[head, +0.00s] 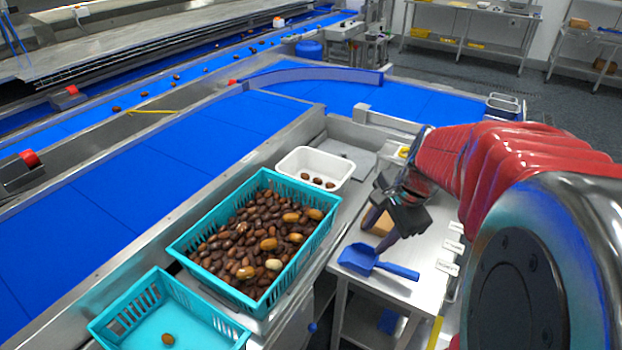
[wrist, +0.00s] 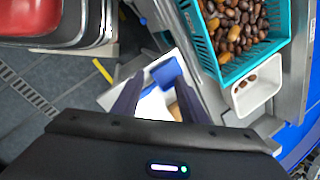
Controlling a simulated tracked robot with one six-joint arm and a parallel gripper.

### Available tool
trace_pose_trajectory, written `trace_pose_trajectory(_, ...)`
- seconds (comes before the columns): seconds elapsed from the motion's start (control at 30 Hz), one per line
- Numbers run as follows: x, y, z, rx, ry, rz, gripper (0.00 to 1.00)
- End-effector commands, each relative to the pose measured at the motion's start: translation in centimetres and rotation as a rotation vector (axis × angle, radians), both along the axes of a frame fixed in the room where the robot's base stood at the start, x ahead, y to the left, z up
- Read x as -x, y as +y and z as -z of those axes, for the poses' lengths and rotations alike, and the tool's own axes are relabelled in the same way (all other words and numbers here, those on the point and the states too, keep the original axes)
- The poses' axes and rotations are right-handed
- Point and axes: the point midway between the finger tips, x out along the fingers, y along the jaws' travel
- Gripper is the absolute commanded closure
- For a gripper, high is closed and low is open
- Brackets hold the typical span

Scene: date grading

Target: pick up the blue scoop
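The blue scoop (head: 358,258) lies on a small metal table (head: 433,252), its handle pointing right in the head view. In the wrist view the scoop (wrist: 167,72) shows between and just beyond my fingers, partly hidden. My gripper (head: 386,244) hangs over the table just above the scoop, fingers pointing down. In the wrist view my gripper (wrist: 160,80) has its two fingers spread apart with nothing held between them. I cannot tell the exact height left between the fingertips and the scoop.
A tan block (head: 383,226) sits on the table behind the scoop, close to my gripper. A teal crate (head: 181,245) full of dates, a white tub (head: 296,156) with a few dates and another teal crate (head: 107,325) stand left. White labels (head: 447,267) line the table's right edge.

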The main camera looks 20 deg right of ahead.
Motion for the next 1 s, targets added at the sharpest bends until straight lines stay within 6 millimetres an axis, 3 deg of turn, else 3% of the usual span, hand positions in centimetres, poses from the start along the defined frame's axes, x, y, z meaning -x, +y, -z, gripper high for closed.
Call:
trace_pose_trajectory(0.3,0.4,-9.0,5.1,-0.236,0.084,0.552,0.61)
trace_pose_trajectory(0.5,1.4,-12.8,7.5,-0.343,0.116,0.796,0.61)
trace_pose_trajectory(0.67,1.6,-13.7,8.1,-0.369,0.123,0.857,0.61)
trace_pose_trajectory(1.0,1.5,-13.6,8.3,-0.369,0.124,0.853,0.61)
